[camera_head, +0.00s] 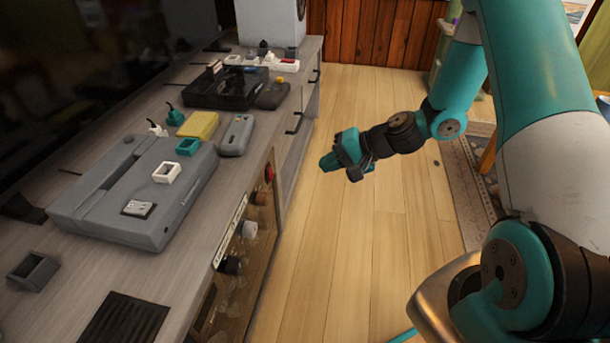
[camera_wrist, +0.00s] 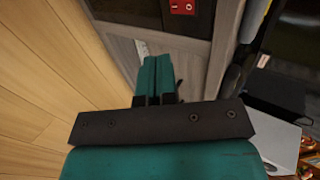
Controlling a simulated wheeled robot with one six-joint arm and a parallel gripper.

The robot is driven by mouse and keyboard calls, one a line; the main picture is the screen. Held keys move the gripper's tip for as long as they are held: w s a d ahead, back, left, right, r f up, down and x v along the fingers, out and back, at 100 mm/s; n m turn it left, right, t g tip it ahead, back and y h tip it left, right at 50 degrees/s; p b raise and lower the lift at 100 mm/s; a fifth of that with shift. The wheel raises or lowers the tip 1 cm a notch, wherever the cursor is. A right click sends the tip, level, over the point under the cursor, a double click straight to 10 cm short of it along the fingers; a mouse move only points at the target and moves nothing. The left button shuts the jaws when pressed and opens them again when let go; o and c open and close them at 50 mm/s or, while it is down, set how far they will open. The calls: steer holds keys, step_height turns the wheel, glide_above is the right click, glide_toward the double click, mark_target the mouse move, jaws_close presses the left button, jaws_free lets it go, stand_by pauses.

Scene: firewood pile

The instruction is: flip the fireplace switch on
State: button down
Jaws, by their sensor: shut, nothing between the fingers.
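My gripper (camera_head: 331,162) is teal, shut and empty. It hangs over the wood floor to the right of the cabinet, clear of its front. In the wrist view its closed teal fingers (camera_wrist: 158,80) point up towards a grey cabinet edge. A small red fitting (camera_wrist: 183,6) with small light marks is at the top of the wrist view, on a dark panel, apart from the fingertips. I cannot tell whether it is the fireplace switch or how it is set. In the head view a red knob (camera_head: 270,173) sits on the cabinet's front panel.
The long grey cabinet (camera_head: 190,270) runs along the left. On it are a grey console (camera_head: 140,200), a yellow box (camera_head: 198,125) and a black console (camera_head: 225,88). A dark handle (camera_head: 294,124) sticks out of its front. The floor (camera_head: 350,260) beside it is clear.

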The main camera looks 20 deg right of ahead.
steer(key=b, duration=0.4)
glide_toward(270, 183)
step_height(270, 183, down, 2)
steer(key=shift+w+a+b, duration=0.45)
steer(key=shift+w+a, duration=0.2)
steer(key=shift+a, duration=0.35)
steer(key=shift+w+a+b, duration=0.4)
steer(key=shift+w+a, duration=0.25)
steer(key=shift+a, duration=0.35)
